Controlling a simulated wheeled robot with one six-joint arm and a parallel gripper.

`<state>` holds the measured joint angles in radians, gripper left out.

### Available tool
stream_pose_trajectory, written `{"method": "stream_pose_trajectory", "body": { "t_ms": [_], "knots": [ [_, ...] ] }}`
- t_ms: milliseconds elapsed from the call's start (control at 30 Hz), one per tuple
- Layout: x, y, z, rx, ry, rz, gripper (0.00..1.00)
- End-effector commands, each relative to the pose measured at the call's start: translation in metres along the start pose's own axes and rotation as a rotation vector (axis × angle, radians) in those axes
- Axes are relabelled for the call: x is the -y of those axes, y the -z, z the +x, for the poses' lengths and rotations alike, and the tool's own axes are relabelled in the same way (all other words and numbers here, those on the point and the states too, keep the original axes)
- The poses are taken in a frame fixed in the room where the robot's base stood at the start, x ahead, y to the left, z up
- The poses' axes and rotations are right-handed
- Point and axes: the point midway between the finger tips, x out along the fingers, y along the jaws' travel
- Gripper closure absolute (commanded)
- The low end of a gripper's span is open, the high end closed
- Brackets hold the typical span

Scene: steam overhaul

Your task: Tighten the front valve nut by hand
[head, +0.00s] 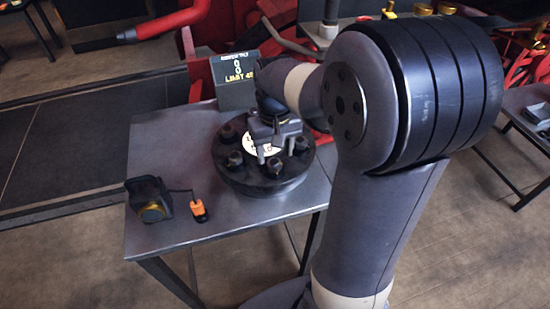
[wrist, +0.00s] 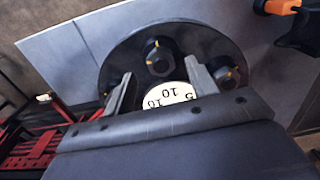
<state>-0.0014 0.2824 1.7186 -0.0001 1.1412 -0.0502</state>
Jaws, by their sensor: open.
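The valve cover is a dark round flange (head: 262,187) on a metal table, with several dark nuts around a pale numbered disc (head: 262,144). The front nut (head: 273,167) is on the near side of the flange. In the wrist view this nut (wrist: 160,58), with a yellow mark, appears between and just beyond my fingertips. My gripper (head: 276,151) points down over the flange, its two fingers apart and empty. In the wrist view my gripper (wrist: 160,84) spans the gap in front of the nut; I cannot tell if either finger touches it. Another yellow-marked nut (wrist: 228,76) is to the right.
The metal table (head: 160,240) also holds a dark device with a yellow dial (head: 151,209) and an orange tool (head: 199,210) at the left. Red machinery is at the back.

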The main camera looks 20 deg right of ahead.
Motion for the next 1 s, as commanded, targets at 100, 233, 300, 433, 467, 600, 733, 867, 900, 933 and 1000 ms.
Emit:
{"method": "stream_pose_trajectory", "body": {
  "t_ms": [100,233,300,433,467,600,733,867,900,933,1000],
  "knots": [
    [0.0,-0.001,0.019,0.003,0.0,0.0,0.45],
    [0.0,0.0,0.03,0.001,0.0,0.0,0.45],
    [0.0,0.0,0.034,0.0,0.0,0.0,0.45],
    [0.0,0.0,0.036,-0.001,0.0,0.0,0.45],
    [0.0,0.0,0.036,-0.001,0.0,0.0,0.45],
    [0.0,0.0,0.035,-0.001,0.0,0.0,0.46],
    [0.0,0.0,0.035,-0.001,0.0,0.0,0.57],
    [0.0,0.0,0.035,-0.001,0.0,0.0,0.68],
    [0.0,0.0,0.035,-0.001,0.0,0.0,0.71],
    [0.0,0.0,0.035,-0.001,0.0,0.0,0.73],
    [0.0,0.0,0.035,-0.001,0.0,0.0,0.79]
  ]
}}
